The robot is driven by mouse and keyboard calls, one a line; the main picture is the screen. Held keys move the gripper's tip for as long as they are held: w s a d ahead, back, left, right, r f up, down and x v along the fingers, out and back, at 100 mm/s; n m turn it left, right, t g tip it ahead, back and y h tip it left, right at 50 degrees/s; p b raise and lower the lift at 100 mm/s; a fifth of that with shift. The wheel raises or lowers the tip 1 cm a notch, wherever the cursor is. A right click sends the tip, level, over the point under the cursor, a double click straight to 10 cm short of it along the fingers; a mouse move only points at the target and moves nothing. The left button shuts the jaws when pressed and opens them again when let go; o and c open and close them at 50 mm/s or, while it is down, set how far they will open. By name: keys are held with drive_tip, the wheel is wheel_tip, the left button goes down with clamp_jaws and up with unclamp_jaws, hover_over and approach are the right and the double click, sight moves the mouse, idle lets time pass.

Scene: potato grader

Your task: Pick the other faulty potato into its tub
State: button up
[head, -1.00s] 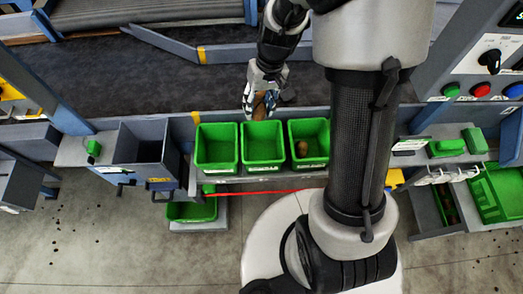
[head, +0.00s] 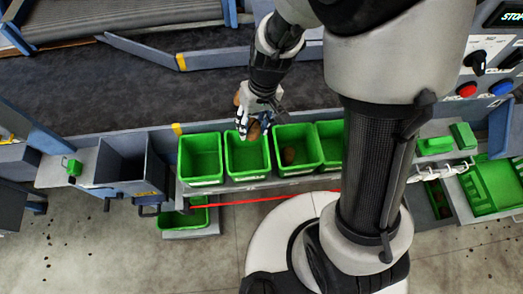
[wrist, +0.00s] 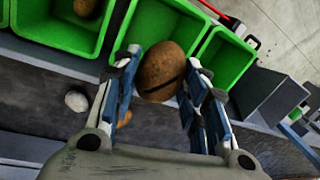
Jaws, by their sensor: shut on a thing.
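My gripper (head: 248,126) is shut on a brown potato (wrist: 160,66) with a dark slit across it. In the head view the held potato (head: 254,131) hangs at the back rim of the second green tub from the left (head: 248,169). In the wrist view it overlaps that tub's rim (wrist: 135,30), and I cannot tell its height above it. That tub looks empty. The tub to its right (head: 299,168) has a brown potato (head: 289,155) inside, which also shows in the wrist view (wrist: 85,7). The leftmost tub (head: 201,170) is empty.
A fourth green tub (head: 331,145) is partly hidden by my arm column. The dark belt (head: 120,95) lies behind the tubs; a brown potato (wrist: 124,115) and a pale stone (wrist: 76,101) show near my gripper. A grey bin (head: 125,165) stands at left.

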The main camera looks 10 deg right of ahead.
drive_tip(key=shift+a+f+b, duration=0.1)
drive_tip(key=shift+f+b, duration=0.4)
drive_tip(key=shift+f, duration=0.2)
wheel_tip(320, 180, down, 5)
drive_tip(key=b, duration=0.3)
drive_tip(key=shift+r+b, duration=0.2)
drive_tip(key=shift+b, duration=0.1)
drive_tip(key=o, duration=1.2)
drive_tip(key=shift+r, duration=0.15)
drive_tip(key=r, duration=0.4)
drive_tip(key=d+r, duration=0.1)
drive_tip(key=r, duration=0.2)
drive_tip(key=d+r, duration=0.1)
drive_tip(key=r, duration=0.3)
drive_tip(key=shift+w+r, duration=0.15)
drive_tip(key=shift+r, duration=0.2)
